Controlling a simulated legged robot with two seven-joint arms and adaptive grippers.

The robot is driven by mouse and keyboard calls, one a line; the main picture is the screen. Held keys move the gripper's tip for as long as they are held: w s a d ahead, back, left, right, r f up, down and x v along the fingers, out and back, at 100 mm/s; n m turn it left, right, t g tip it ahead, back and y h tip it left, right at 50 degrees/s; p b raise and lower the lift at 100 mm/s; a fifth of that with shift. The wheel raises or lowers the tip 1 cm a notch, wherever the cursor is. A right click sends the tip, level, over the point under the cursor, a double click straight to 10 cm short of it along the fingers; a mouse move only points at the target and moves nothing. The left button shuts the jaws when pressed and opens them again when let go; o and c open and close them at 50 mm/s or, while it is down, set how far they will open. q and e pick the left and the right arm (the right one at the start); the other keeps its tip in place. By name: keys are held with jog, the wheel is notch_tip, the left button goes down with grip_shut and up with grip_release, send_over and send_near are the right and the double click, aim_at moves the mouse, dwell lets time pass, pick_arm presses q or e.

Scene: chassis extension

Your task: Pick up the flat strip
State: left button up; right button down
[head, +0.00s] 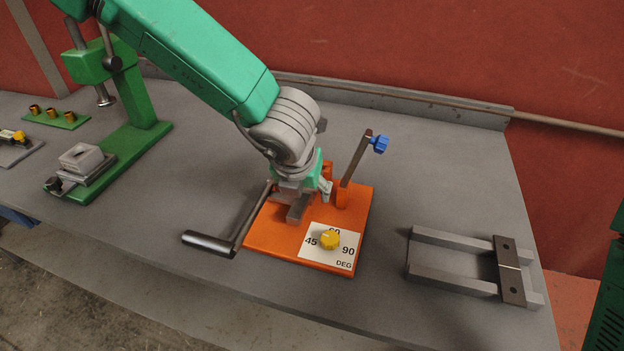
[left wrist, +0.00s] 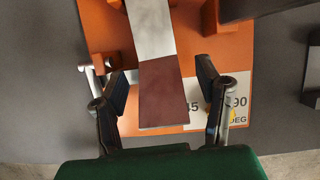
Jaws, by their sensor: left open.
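The flat strip (left wrist: 158,75) is a plain grey metal bar with a reddish sheen at its near end, lying over the orange bending fixture (left wrist: 105,35). In the head view only its near end (head: 297,211) shows, because my left gripper (head: 306,190) hides the rest. In the left wrist view my left gripper (left wrist: 165,82) is open, with one black finger on each side of the strip. Gaps show between the fingers and the strip. The fixture (head: 268,240) has a long handle (head: 210,243), an angle plate with a yellow knob (head: 330,239) and a blue-knobbed lever (head: 379,144). My right gripper is not in view.
A grey two-rail stand with a dark holed plate (head: 509,270) lies right of the fixture. A green press (head: 135,145) and a green rack with several brass pieces (head: 57,118) stand at left. Bare grey bench (head: 425,170) lies behind right.

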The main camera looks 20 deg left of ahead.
pick_arm(q)
jog(key=shift+s+r, duration=0.1)
jog(key=shift+c, duration=1.2)
grip_shut()
